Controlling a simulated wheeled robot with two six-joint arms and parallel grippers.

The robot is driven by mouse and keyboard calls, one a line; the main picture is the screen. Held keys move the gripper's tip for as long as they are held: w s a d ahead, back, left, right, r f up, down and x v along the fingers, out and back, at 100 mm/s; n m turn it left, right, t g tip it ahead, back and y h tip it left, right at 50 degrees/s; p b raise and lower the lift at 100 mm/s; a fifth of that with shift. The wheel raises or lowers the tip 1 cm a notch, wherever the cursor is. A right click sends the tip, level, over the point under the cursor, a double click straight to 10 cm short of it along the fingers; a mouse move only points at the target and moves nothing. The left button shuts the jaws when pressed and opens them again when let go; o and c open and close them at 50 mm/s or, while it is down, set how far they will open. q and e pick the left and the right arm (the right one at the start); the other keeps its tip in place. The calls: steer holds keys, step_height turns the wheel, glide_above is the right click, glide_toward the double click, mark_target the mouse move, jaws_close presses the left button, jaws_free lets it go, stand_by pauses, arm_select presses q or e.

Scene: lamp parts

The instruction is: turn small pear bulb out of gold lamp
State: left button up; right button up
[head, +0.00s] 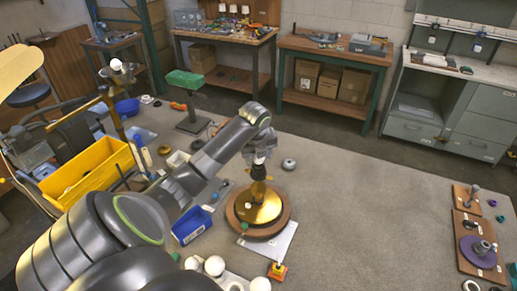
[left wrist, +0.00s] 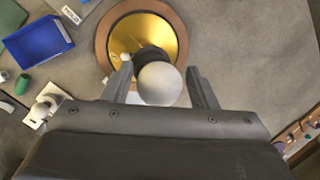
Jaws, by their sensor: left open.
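The gold lamp (head: 261,209) stands upright on a round wooden base, with a black socket at its top. The small pear bulb (head: 259,160) is white and sits in the socket. In the left wrist view the bulb (left wrist: 160,84) appears as a round white ball over the black socket, with the lamp's gold disc (left wrist: 138,32) below. My left gripper (head: 260,152) is above the lamp, pointing down. Its fingers (left wrist: 161,82) are open, one on each side of the bulb, with visible gaps. My right gripper is not in view.
A blue bin (head: 192,225) stands left of the lamp, near a yellow crate (head: 88,182). White bulbs (head: 214,265) lie in front, near a small orange-yellow block (head: 277,272). A grey puck (head: 289,164) is behind right. The table right of the lamp is clear up to wooden boards (head: 466,228).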

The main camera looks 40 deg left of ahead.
arm_select(q)
steer(key=m, duration=0.3)
steer(key=m+h, duration=0.1)
steer(key=m, duration=0.2)
steer(key=shift+h, duration=0.3)
steer(key=c, duration=0.7)
steer(key=n+y, duration=0.1)
steer(key=n, duration=0.5)
steer(key=shift+n+y, duration=0.4)
steer(key=shift+n, duration=0.4)
steer(key=n+g+y, duration=0.1)
steer(key=n, duration=0.3)
steer(key=shift+n, duration=0.4)
steer(key=shift+n+g, duration=0.4)
steer(key=shift+n, duration=0.2)
